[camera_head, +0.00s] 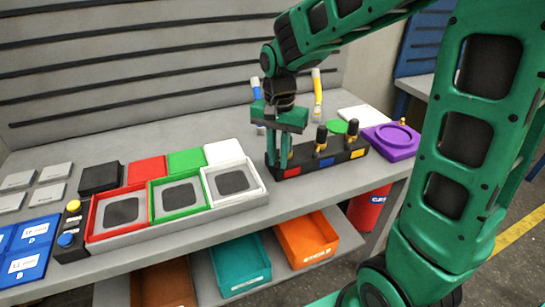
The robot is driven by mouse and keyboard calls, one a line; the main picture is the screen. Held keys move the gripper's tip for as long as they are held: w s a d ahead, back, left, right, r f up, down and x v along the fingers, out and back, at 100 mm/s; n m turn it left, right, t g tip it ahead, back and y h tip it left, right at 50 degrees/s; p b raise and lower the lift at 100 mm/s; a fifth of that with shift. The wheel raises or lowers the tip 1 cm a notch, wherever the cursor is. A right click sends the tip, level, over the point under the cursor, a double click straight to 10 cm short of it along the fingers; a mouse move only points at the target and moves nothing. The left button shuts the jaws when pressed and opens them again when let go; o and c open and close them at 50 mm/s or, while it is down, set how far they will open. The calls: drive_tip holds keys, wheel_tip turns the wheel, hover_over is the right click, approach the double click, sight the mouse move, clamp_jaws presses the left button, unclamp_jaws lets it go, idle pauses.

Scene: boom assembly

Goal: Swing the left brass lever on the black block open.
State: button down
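The black block (338,160) sits near the front edge of the grey bench, with red, blue and yellow squares on its front face. Brass levers with black knobs stand on it: a middle one (321,141) and a right one (352,130), both upright. My gripper (277,161) points down at the block's left end, its fingers low around or right beside the left lever's place. The left lever is mostly hidden by the fingers; only a bit of brass shows next to them. I cannot tell whether the fingers touch or grip it.
Red, green and white framed trays (234,199) stand to the left. Yellow (317,100) and blue-and-white upright items stand behind. Bins (306,239) are on the shelf below.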

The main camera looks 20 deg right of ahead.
drive_tip(key=shift+a, duration=0.35)
drive_tip(key=shift+d, duration=0.2)
drive_tip(key=shift+d, duration=0.2)
